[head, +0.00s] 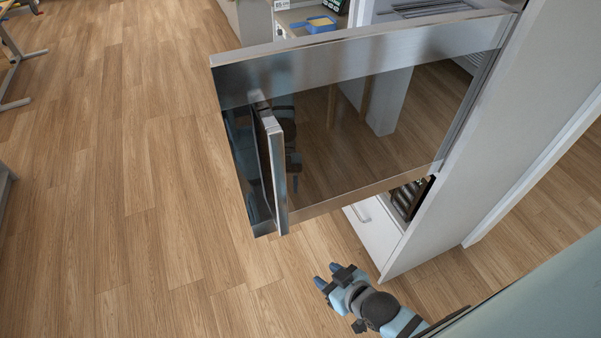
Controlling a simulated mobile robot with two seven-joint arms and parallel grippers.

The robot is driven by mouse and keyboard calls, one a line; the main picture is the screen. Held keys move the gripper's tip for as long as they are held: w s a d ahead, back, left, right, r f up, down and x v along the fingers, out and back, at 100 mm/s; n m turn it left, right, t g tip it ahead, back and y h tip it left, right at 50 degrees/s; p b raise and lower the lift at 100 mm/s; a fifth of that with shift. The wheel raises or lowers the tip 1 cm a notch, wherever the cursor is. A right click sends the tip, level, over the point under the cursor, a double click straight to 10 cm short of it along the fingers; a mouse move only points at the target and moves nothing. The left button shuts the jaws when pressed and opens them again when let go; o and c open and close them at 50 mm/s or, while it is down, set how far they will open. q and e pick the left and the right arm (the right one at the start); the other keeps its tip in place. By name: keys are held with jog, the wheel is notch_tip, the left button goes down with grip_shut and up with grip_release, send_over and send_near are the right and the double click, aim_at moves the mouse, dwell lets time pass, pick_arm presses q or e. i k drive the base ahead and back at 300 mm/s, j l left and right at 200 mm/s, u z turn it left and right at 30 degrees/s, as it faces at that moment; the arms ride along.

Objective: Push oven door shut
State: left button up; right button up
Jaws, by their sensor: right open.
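The oven door (350,130) stands open, swung out from the tall cabinet on the right. It has a dark glass pane in a steel frame and a vertical steel handle (271,165) near its left edge. Part of the oven interior (408,197) shows below the door, at the cabinet. My right gripper (330,278) is low in the picture, below the door and apart from it. It is open, with nothing between its fingers. My left gripper is not in view.
The light cabinet side (470,180) stands right of the door, with a white drawer front (375,228) below the oven. The wooden floor (130,180) on the left is clear.

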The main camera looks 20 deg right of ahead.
aim_at(347, 118)
jog(key=k+l, duration=0.1)
jog(key=l, duration=0.25)
jog(key=k+l, duration=0.15)
jog(key=l, duration=0.25)
jog(key=k+l, duration=0.1)
jog(key=l, duration=0.25)
jog(key=k+l, duration=0.15)
jog(key=l, duration=0.2)
